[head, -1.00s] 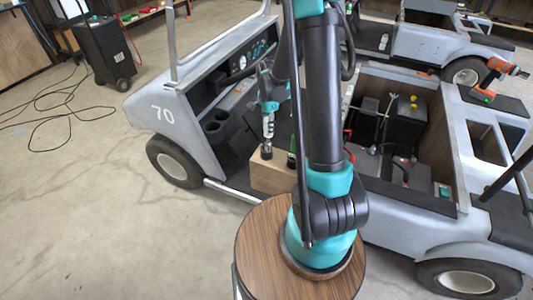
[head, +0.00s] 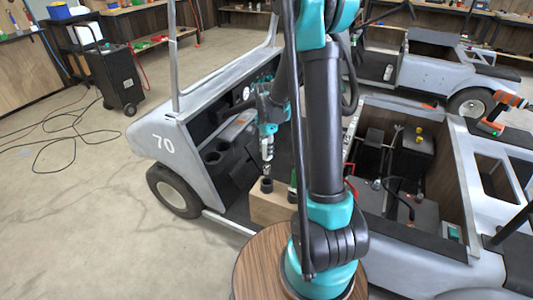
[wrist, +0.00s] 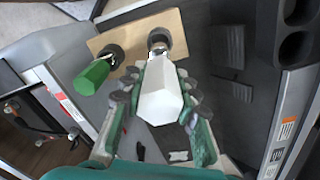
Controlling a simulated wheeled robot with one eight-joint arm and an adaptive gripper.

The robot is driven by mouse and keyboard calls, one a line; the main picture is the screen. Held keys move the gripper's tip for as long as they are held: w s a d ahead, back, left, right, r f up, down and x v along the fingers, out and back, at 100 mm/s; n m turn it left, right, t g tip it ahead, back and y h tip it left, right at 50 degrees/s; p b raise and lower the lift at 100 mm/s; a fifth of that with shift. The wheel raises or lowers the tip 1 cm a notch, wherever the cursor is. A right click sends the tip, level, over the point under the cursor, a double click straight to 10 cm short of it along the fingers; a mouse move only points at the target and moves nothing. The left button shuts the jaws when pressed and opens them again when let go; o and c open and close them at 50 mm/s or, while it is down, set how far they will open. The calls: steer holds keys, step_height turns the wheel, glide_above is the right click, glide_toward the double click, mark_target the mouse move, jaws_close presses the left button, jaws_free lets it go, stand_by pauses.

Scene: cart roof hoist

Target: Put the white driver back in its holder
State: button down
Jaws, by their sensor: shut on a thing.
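The white driver (wrist: 162,92) is between the closed fingers of my gripper (wrist: 163,112) in the wrist view, its handle toward the camera. Its holder is a wooden block (wrist: 178,22) with black round sockets; the block also shows in the head view (head: 270,209). The driver's shaft points down at the right socket (wrist: 159,40), also visible in the head view (head: 267,186). I cannot tell whether the tip is inside the socket or just above it. My gripper (head: 267,150) is above the block in the head view.
A green driver (wrist: 92,77) stands in the block's left socket, close to my fingers. The block sits inside the grey cart (head: 175,150), with its dashboard and cup holders (head: 213,156) beside my gripper. An orange drill (head: 505,108) lies on the cart at right.

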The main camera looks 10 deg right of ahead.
mark_target(266, 166)
steer(key=shift+f, duration=0.15)
steer(key=shift+f, duration=4.95)
steer(key=c, duration=1.1)
jaws_free()
steer(key=shift+o, duration=0.2)
step_height(266, 166, up, 12)
